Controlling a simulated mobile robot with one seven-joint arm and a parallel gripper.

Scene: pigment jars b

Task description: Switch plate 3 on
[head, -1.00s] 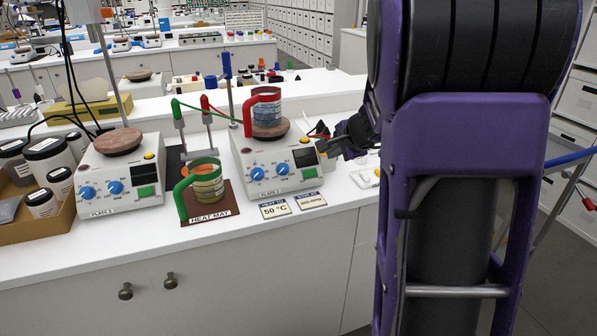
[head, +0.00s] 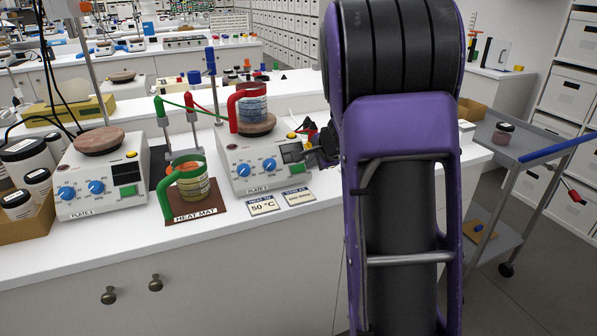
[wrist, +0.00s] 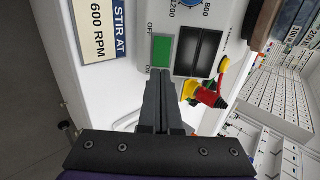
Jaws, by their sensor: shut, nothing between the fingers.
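The right-hand hotplate (head: 235,160), a white box with two blue knobs, bears a plate label whose digit is hard to read. A red-handled beaker (head: 252,108) of blue liquid stands on its round top. In the wrist view its green rocker switch (wrist: 161,51) lies between OFF and ON marks, beside a dark display (wrist: 197,52). My gripper (wrist: 160,84) is shut and empty, its tips close to the switch's ON end; I cannot tell if they touch.
Another hotplate (head: 95,180) stands at the left. Between them a green-handled beaker (head: 192,184) stands on a heat mat (head: 194,210). Cards reading 50 °C (head: 263,205) and STIR AT 600 RPM (wrist: 96,30) lie in front. Red and yellow parts (wrist: 206,95) are close beside my fingers.

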